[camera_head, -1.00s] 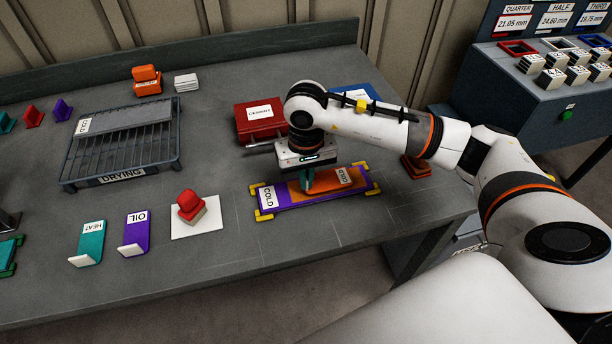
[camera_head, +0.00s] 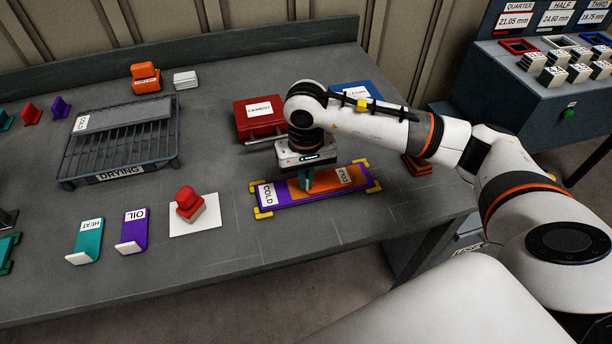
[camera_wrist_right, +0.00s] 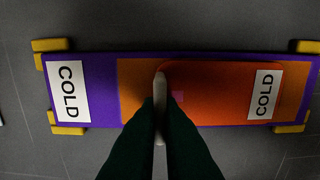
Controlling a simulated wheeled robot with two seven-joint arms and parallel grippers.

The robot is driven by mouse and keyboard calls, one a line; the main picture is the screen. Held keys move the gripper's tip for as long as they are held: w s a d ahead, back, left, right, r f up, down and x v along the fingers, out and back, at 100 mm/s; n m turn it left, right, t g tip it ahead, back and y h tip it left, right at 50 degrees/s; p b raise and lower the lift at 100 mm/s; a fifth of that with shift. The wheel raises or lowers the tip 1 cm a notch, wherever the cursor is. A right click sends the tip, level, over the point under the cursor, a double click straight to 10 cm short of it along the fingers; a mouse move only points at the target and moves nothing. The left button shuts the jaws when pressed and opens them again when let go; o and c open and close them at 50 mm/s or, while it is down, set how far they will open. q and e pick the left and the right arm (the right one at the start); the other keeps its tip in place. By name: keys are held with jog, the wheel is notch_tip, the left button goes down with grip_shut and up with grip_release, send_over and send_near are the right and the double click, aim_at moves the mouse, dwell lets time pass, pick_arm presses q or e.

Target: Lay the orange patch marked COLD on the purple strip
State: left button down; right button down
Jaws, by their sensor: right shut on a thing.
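The purple strip (camera_head: 262,209) lies flat on the bench between yellow corner clips, with a white COLD label at its left end. It also shows in the right wrist view (camera_wrist_right: 105,118). The orange patch (camera_wrist_right: 215,85), with a white COLD label at its right end, is over the orange area of the strip; it also shows in the head view (camera_head: 330,182). My right gripper (camera_wrist_right: 160,105) is shut on a pale upright tab at the patch's left end. I cannot tell whether the patch touches the strip. My left gripper is not in view.
A red CEMENT box (camera_head: 258,128) and a blue box (camera_head: 352,92) stand behind my right gripper. A drying rack (camera_head: 80,160), a red-handled block (camera_head: 187,203), and the teal HEAT (camera_head: 88,240) and purple OIL (camera_head: 134,234) pieces are to the left.

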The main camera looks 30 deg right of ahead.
jog(key=shift+f, duration=0.2)
jog(key=c, duration=1.5)
grip_release()
notch_tip(320, 180, up, 12)
jog(key=shift+r+b, duration=0.1)
jog(key=shift+b, duration=0.6)
